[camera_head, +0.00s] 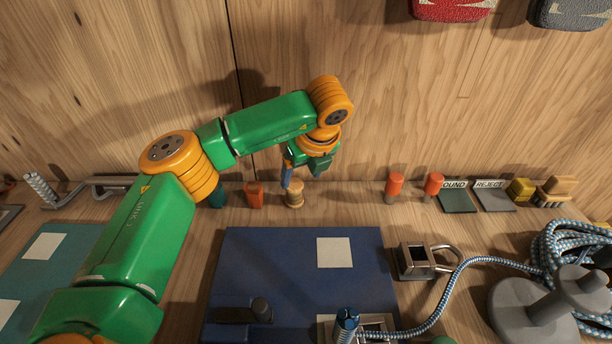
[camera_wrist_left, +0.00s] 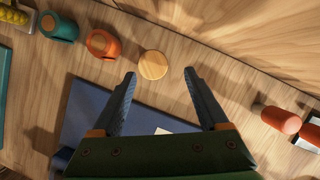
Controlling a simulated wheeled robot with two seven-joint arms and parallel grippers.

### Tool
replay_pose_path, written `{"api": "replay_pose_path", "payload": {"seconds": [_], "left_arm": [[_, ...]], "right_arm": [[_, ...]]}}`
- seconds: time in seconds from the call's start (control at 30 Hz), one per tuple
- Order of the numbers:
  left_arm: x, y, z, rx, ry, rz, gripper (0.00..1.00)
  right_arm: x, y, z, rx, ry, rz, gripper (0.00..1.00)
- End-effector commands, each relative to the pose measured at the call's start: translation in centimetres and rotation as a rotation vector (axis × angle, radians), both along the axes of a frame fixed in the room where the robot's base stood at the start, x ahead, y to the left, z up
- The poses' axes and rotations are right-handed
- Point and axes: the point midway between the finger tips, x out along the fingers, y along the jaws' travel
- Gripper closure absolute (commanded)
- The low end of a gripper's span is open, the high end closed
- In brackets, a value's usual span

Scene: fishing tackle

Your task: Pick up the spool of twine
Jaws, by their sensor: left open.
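The spool of twine (camera_head: 295,196) is a small tan spool standing upright on the wooden bench near the back wall. In the left wrist view its round, pale wooden top (camera_wrist_left: 153,65) shows just beyond and between the fingertips. My left gripper (camera_head: 303,177) is open and empty, pointing down, directly above and very near the spool in the head view. Its two dark fingers (camera_wrist_left: 159,73) are spread wide in the wrist view. I cannot tell whether a finger touches the spool. My right gripper is not in view.
An orange-red item (camera_head: 254,195) and a teal one (camera_head: 217,196) stand left of the spool. Orange-topped items (camera_head: 395,187) stand to the right. A blue mat (camera_head: 270,260) lies in front. A metal shackle (camera_head: 415,262) and blue rope (camera_head: 480,262) lie at right.

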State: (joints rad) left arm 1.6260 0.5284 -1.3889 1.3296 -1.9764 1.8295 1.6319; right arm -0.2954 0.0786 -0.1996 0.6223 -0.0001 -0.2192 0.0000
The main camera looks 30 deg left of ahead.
Motion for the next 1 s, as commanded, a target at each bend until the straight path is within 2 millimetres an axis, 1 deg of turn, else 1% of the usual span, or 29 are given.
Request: {"api": "replay_pose_path", "payload": {"seconds": [0.23, 0.33, 0.43, 0.57, 0.6, 0.67, 0.7, 0.77, 0.8, 0.87, 0.9, 1.0], "left_arm": [[1.0, 2.0, -3.6, 0.0, 0.005, 0.003, 0.23], [1.4, 2.4, -5.2, 0.001, 0.003, 0.001, 0.23], [1.5, 2.5, -5.7, 0.0, 0.0, 0.0, 0.23], [1.5, 2.5, -5.7, 0.0, 0.0, -0.001, 0.23], [1.5, 2.5, -5.7, 0.0, 0.0, -0.001, 0.28], [1.5, 2.5, -5.7, 0.0, 0.0, -0.001, 0.45], [1.5, 2.5, -5.7, 0.0, 0.0, -0.001, 0.55], [1.5, 2.5, -5.7, 0.0, 0.0, -0.001, 0.72], [1.5, 2.5, -5.7, 0.0, 0.0, -0.001, 0.82], [1.5, 2.5, -5.7, 0.0, 0.0, -0.001, 0.99], [1.5, 2.5, -5.7, 0.0, 0.0, -0.001, 1.0], [1.5, 2.5, -5.7, 0.0, 0.0, -0.001, 1.0]], "right_arm": [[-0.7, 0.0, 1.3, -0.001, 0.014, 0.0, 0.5], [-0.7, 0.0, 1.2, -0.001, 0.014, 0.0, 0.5], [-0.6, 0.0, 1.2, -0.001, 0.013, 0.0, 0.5], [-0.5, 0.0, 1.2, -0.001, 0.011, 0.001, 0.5], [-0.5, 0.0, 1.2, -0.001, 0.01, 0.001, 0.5], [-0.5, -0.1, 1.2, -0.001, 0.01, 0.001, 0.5], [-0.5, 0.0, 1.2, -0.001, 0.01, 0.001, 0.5], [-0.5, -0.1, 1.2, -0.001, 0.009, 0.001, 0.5], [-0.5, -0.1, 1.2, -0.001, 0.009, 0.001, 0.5], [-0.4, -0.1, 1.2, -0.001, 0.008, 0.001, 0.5], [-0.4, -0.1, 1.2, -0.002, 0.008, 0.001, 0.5], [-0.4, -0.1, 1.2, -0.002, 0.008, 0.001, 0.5]]}}
